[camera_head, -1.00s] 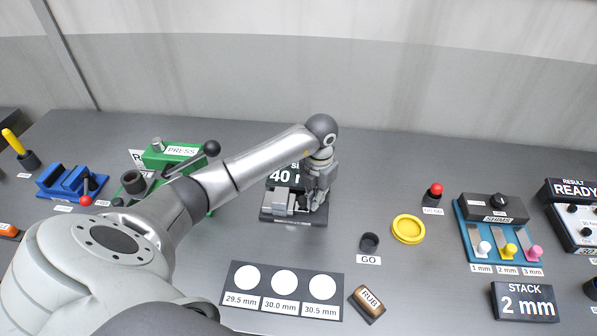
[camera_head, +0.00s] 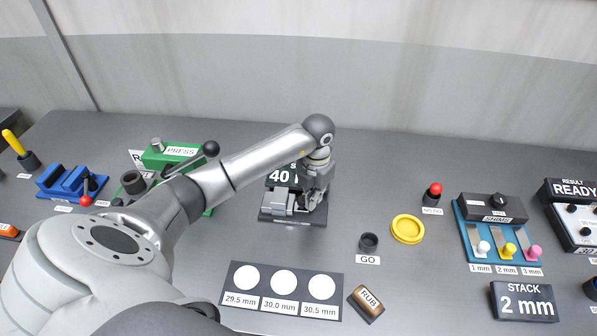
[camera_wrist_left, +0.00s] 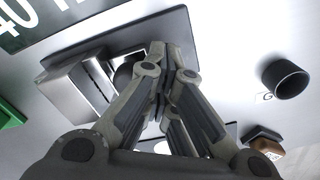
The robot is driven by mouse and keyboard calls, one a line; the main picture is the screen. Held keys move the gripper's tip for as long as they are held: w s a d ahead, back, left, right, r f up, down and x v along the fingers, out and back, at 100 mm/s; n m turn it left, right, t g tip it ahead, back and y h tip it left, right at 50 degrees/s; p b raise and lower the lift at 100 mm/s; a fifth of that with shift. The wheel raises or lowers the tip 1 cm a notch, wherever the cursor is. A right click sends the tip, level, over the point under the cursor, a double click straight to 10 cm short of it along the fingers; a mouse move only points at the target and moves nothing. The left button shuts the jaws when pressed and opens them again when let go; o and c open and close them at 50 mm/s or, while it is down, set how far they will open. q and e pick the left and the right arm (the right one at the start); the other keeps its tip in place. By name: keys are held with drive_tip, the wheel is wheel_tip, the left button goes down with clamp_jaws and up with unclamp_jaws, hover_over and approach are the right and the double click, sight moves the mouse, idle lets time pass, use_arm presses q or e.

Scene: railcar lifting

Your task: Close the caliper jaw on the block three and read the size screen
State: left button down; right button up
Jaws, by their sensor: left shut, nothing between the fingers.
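The caliper (camera_head: 280,207) is a small grey metal device on a dark base, a little left of the middle of the bench. Its size screen (camera_head: 280,177) stands behind it and shows "40"; my arm hides the rest of its text. My left gripper (camera_head: 308,205) is shut and points down over the right part of the caliper. In the left wrist view the shut fingers (camera_wrist_left: 165,90) are beside the grey caliper block (camera_wrist_left: 80,90); I cannot tell whether they touch it. I cannot make out a block named three. My right gripper is not in view.
A card with three white circles (camera_head: 284,281), a RUB block (camera_head: 367,303), a black GO ring (camera_head: 369,242) and a yellow ring (camera_head: 407,229) lie nearby. A green press (camera_head: 172,155) stands left, behind my arm. Shim levers (camera_head: 508,247) are at right.

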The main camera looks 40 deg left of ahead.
use_arm(q)
drive_tip(key=shift+w+d+r, duration=0.4)
drive_tip(key=shift+d+r, duration=0.1)
drive_tip(key=shift+d, duration=0.1)
drive_tip(key=shift+r, duration=0.15)
wheel_tip(320, 180, up, 7)
drive_tip(key=p, duration=0.4)
drive_tip(key=shift+p, duration=0.4)
drive_tip(key=shift+d+f, duration=0.1)
drive_tip(key=shift+f, duration=0.1)
